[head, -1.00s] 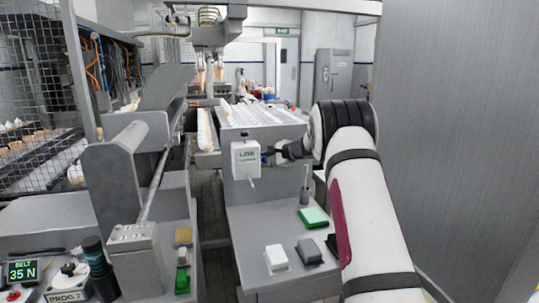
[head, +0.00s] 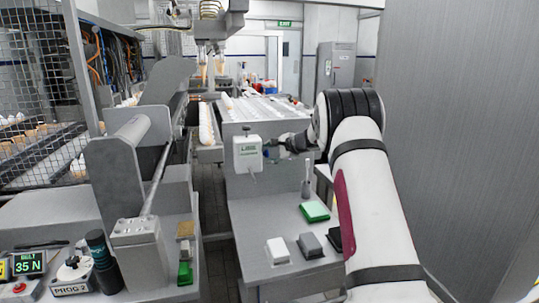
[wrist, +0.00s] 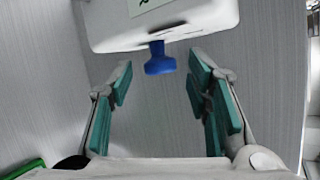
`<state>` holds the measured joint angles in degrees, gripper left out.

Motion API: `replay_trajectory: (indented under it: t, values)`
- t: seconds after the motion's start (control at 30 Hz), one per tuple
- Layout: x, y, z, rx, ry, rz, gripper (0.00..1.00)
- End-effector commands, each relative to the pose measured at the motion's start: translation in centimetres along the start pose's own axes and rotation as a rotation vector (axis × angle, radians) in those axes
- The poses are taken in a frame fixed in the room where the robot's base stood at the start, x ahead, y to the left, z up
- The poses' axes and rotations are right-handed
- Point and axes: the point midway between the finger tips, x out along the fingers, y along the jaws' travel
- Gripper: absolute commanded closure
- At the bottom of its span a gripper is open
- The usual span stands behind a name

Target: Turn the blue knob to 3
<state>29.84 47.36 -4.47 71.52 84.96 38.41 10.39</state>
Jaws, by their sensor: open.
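The blue knob (wrist: 159,60) sticks out from the edge of a white box (wrist: 165,24) in the wrist view. The knob is at the level of the fingertips or slightly beyond, with gaps on both sides. No numbers or pointer on the knob are readable. In the head view my gripper (head: 280,148) is beside the box, small and partly hidden by my arm.
A control panel at lower left holds a dial (head: 73,270) labelled PROG 2 and a BELT 35 N display (head: 28,263). Green, white and grey blocks lie on the grey table (head: 255,225) below the box. A grey wall (head: 455,130) stands close at right.

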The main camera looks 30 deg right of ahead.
Motion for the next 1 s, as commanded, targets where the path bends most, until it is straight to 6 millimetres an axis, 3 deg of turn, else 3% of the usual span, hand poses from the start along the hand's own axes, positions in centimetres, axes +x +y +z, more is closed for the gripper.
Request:
replay_trajectory:
  t: [0.3,0.5,0.7,1.0]
  values:
    - [-6.5,-0.1,0.0,0.001,0.002,-0.002,0.55]
    - [-9.5,0.0,0.0,0.001,0.001,-0.001,0.55]
    - [-10.7,0.0,0.0,0.0,0.0,0.0,0.55]
    - [-10.8,0.0,0.0,0.0,0.0,0.0,0.55]
